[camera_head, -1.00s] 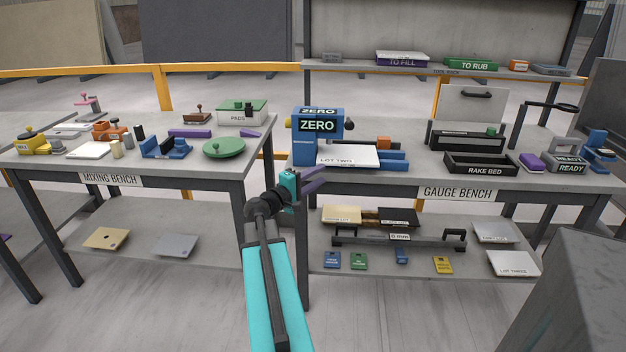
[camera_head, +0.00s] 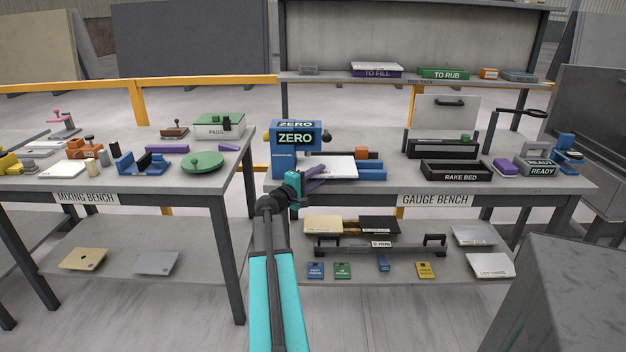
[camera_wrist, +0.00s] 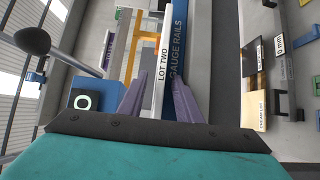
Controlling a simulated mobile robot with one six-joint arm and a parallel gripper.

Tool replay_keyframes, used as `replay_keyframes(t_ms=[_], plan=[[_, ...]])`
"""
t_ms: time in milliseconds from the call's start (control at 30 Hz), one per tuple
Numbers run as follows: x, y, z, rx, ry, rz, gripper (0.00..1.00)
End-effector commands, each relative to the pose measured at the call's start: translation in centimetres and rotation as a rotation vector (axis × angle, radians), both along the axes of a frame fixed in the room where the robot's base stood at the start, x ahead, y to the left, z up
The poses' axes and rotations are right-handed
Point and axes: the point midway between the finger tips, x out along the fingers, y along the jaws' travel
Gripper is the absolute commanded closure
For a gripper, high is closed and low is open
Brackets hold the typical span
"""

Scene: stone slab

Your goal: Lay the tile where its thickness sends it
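A white tile (camera_head: 337,166) lies flat on the blue gauge on the gauge bench, beside the blue block with a ZERO display (camera_head: 296,139). In the wrist view its edge, lettered LOT TWO (camera_wrist: 163,70), stands between my purple fingers. My gripper (camera_head: 313,182) is at the bench's front edge, at the tile's near left side. In the wrist view my gripper (camera_wrist: 158,82) is open; I cannot tell whether a finger touches the tile. A purple TO FILL tray (camera_head: 377,73) and a green TO RUB tray (camera_head: 443,74) stand on the back shelf.
The black RAKE BED tray (camera_head: 456,172), a purple block (camera_head: 505,167) and a READY device (camera_head: 541,169) stand to the right. The mixing bench (camera_head: 100,185) is at left. The lower shelf holds more tiles, a black bar (camera_head: 380,246) and coloured tags.

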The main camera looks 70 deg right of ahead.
Motion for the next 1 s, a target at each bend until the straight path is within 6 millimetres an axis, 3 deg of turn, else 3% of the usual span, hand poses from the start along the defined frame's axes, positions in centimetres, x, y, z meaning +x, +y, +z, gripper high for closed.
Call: replay_keyframes(t_ms=[367,533,700,733,800,1000], plan=[[-0.09,-0.27,-0.02,0.000,0.000,0.000,0.70],[-0.08,-0.26,-0.02,0.000,0.000,0.000,0.99],[-0.08,-0.25,-0.02,0.000,0.000,0.000,1.00],[-0.08,-0.25,-0.02,0.000,0.000,0.000,0.94],[-0.08,-0.25,-0.02,0.000,0.000,0.000,1.00],[-0.15,-0.27,-0.04,0.000,0.000,0.000,1.00]])
